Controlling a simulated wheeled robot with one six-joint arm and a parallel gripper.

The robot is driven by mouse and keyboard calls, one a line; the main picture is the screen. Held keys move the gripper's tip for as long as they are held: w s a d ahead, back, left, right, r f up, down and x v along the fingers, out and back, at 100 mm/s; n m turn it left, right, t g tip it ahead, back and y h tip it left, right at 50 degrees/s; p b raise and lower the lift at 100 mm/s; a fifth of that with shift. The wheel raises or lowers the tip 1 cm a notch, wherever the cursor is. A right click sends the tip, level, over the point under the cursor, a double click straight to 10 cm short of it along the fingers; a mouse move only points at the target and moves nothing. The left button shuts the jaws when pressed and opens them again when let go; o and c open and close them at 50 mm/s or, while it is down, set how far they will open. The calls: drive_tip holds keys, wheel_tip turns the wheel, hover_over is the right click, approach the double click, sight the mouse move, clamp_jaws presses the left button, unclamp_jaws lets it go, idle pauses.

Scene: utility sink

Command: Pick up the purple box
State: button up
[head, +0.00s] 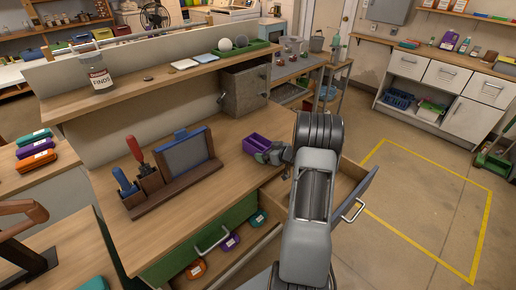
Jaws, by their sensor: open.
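A small open purple box (255,142) with compartments sits on the wooden workbench top, near the bench's right edge. My gripper (268,155) is at the box's near right side, low over the bench. It is open, and its fingers look close to the box's near right corner. I cannot tell whether they touch it. My arm comes in from the lower right and hides part of the bench's right edge.
An open drawer (335,182) with a handle juts out at right. Another open drawer with colored discs (229,242) is below.

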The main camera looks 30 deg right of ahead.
drive_tip(key=shift+x, duration=1.1)
drive_tip(key=shift+c, duration=0.2)
drive_tip(key=c, duration=0.7)
